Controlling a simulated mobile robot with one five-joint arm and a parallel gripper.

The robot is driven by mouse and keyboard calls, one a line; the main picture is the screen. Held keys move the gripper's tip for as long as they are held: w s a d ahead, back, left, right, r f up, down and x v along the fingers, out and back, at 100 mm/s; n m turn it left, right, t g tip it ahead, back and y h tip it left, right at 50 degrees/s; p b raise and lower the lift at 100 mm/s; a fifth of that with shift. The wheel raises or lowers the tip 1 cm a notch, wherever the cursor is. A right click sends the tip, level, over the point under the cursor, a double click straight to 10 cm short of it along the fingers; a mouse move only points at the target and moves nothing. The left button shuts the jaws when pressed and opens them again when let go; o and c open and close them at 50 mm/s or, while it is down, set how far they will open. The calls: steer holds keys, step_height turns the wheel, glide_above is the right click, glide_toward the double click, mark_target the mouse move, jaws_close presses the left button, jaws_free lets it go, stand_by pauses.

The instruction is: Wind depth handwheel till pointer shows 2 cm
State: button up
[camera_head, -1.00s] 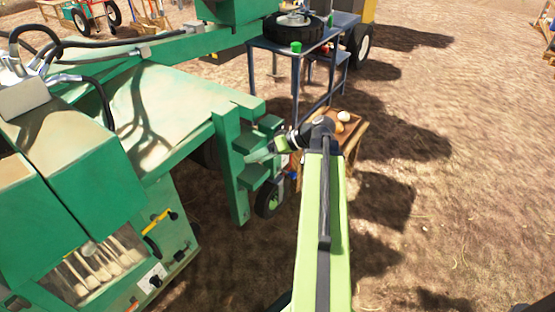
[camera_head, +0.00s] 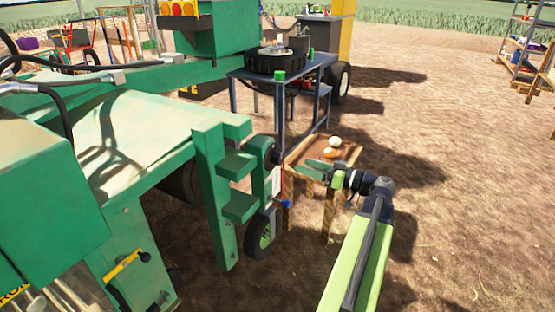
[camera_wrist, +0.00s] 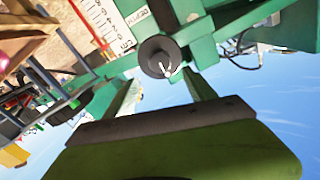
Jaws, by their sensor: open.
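The depth handwheel (camera_wrist: 160,57) is a dark grey disc with a small pale knob. It shows beyond and between my fingers in the wrist view, and at the green frame's right side in the head view (camera_head: 274,155). Next to it is a white depth scale (camera_wrist: 104,22) with red marks and "cm" lettering, small in the head view (camera_head: 276,180). I cannot make out the pointer's reading. My gripper (camera_wrist: 158,80) is open and empty. In the head view my gripper (camera_head: 314,166) is right of the handwheel, apart from it.
The green machine (camera_head: 150,130) fills the left side. Its wheel (camera_head: 259,238) stands below the scale. A wooden crate table (camera_head: 347,152) with onions stands behind my gripper. A blue table (camera_head: 318,66) is farther back. Open soil lies to the right.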

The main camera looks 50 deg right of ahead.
mark_target(282, 159)
steer(key=x, duration=1.1)
steer(key=c, duration=1.4)
